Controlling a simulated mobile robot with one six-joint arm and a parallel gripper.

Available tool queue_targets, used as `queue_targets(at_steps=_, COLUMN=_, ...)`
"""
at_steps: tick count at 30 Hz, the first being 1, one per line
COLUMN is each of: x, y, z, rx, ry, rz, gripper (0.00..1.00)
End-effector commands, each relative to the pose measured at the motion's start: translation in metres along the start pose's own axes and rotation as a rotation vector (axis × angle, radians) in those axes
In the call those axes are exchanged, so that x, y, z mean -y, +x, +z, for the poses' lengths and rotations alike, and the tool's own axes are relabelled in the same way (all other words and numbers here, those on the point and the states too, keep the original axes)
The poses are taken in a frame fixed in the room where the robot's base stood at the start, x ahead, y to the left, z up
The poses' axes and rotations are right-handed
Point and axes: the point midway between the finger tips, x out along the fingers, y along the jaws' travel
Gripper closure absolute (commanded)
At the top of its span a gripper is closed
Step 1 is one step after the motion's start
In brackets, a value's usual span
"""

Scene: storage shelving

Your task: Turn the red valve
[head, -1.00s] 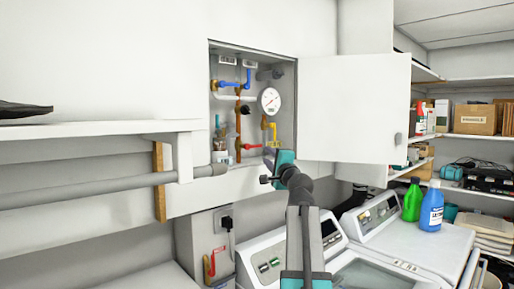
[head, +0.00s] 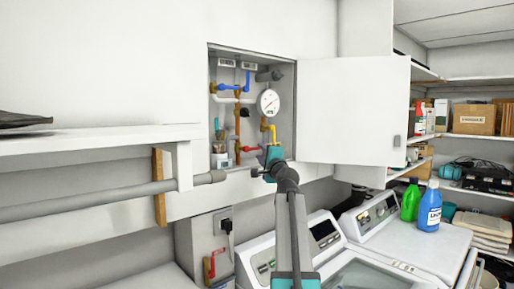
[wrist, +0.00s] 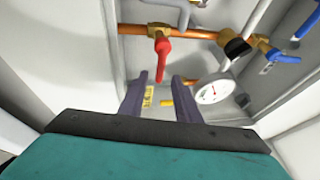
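The red valve handle (wrist: 162,58) hangs from a brass fitting on a copper pipe in the wrist view. In the head view the red valve (head: 249,148) shows only as a small red bit low in the open wall cabinet, partly hidden by my gripper. My gripper (wrist: 160,79) is open, its two dark fingers pointing into the cabinet. In the wrist view the lower end of the red handle appears between the fingertips; I cannot tell whether they touch it. In the head view my teal gripper body (head: 273,156) is at the cabinet's lower opening, fingertips hidden.
The cabinet door (head: 352,110) stands open to the right. A gauge (wrist: 213,92), blue handles (wrist: 305,24) and a yellow pipe (head: 270,128) are close by. Another red handle (head: 210,266) is lower on the wall. Washing machines (head: 290,250) stand below; bottles (head: 429,206) are at right.

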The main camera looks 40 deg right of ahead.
Motion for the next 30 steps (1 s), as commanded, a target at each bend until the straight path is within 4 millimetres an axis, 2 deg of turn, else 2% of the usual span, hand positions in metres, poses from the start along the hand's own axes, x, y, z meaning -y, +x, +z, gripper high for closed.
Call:
queue_targets(at_steps=6, x=0.002, y=0.027, z=-0.001, rx=0.000, ry=0.001, rz=0.001, gripper=0.70)
queue_targets(at_steps=15, x=0.001, y=0.052, z=-0.001, rx=0.000, ry=0.001, rz=0.000, gripper=0.70)
queue_targets(at_steps=29, x=0.000, y=0.058, z=-0.001, rx=-0.002, ry=0.000, rz=0.000, gripper=0.70)
queue_targets(at_steps=30, x=0.000, y=0.058, z=-0.002, rx=-0.002, ry=0.000, rz=0.000, gripper=0.73)
